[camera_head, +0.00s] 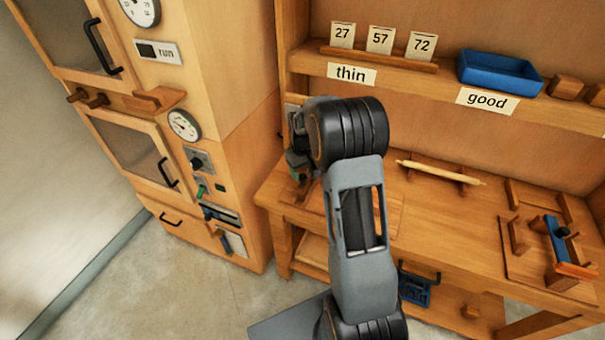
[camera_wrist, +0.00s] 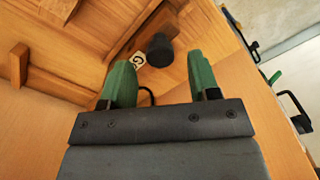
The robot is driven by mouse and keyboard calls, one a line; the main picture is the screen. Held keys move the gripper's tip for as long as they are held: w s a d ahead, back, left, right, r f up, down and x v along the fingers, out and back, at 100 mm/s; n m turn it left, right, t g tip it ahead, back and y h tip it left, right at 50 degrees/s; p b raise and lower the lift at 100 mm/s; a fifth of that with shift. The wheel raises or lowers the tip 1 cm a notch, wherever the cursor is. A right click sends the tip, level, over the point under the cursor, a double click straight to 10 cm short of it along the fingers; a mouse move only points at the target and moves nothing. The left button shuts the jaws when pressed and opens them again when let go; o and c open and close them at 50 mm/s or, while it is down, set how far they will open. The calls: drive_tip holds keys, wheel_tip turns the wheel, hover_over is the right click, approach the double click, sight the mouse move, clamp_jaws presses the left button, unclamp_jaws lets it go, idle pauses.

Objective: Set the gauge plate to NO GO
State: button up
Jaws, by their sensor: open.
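In the wrist view, a black round knob (camera_wrist: 160,50) stands on a wooden board just beyond my fingertips. A small white label (camera_wrist: 138,60) beside it shows a "G"; the rest of its text is hidden. I cannot tell which position the gauge plate is in. My gripper (camera_wrist: 160,80) has two green fingers, open and apart, with nothing between them; the knob appears in line with the gap. In the head view, my gripper (camera_head: 300,168) is at the left end of the bench, mostly hidden by my arm, which also blocks the board there.
The bench (camera_head: 440,235) holds a rolling-pin-like rod (camera_head: 440,172) and a wooden fixture with a blue part (camera_head: 555,238) at right. Above is a shelf with number cards (camera_head: 380,40) and a blue tray (camera_head: 498,74). A wooden cabinet (camera_head: 225,75) with gauges and handles stands at left.

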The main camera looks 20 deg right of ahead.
drive_tip(key=shift+f, duration=0.95)
clamp_jaws()
